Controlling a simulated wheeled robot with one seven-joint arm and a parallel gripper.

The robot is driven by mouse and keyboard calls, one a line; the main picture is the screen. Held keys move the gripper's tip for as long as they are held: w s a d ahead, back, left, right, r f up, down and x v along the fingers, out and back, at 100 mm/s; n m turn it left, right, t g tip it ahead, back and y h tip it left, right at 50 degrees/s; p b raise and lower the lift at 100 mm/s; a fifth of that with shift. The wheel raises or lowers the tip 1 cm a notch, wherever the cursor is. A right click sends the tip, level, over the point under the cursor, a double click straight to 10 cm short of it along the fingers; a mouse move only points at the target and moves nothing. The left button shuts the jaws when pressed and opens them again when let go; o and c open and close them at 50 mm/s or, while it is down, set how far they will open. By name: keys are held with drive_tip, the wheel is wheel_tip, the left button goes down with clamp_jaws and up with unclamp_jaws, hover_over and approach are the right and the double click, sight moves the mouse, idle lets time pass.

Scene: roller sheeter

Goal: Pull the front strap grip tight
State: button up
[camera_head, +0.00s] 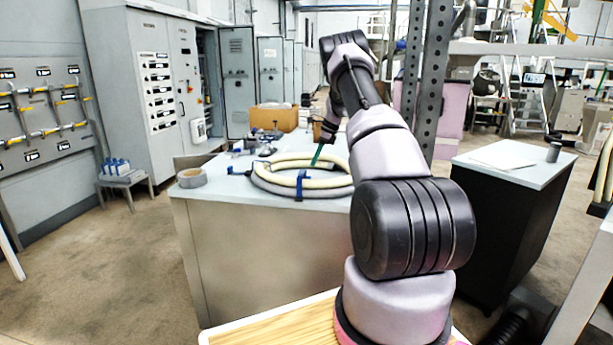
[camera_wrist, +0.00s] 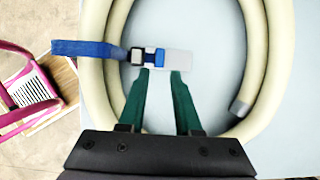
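A cream hose coil (camera_head: 262,180) lies on the pale table top, with blue straps around it. The front strap (camera_head: 300,184) crosses the near side of the coil. In the wrist view a blue strap (camera_wrist: 88,48) crosses the hose (camera_wrist: 93,85) and ends inside the ring at a blue and dark buckle (camera_wrist: 143,56) with a pale grey tab (camera_wrist: 178,58). My gripper (camera_wrist: 160,72) has green fingers spread apart, tips right beside the buckle and tab. I cannot tell whether they touch. In the head view my gripper (camera_head: 317,156) is over the coil, partly hidden by my arm.
A grey tape roll (camera_head: 191,177) sits at the table's left corner. A cardboard box (camera_head: 274,117) and small blue and dark items stand behind the coil. A perforated metal post (camera_head: 432,85) rises behind my arm. A dark cabinet (camera_head: 508,210) stands right.

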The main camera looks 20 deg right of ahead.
drive_tip(key=x, duration=0.7)
drive_tip(key=shift+a+f, duration=0.1)
drive_tip(key=shift+f, duration=0.3)
clamp_jaws()
idle(1.0)
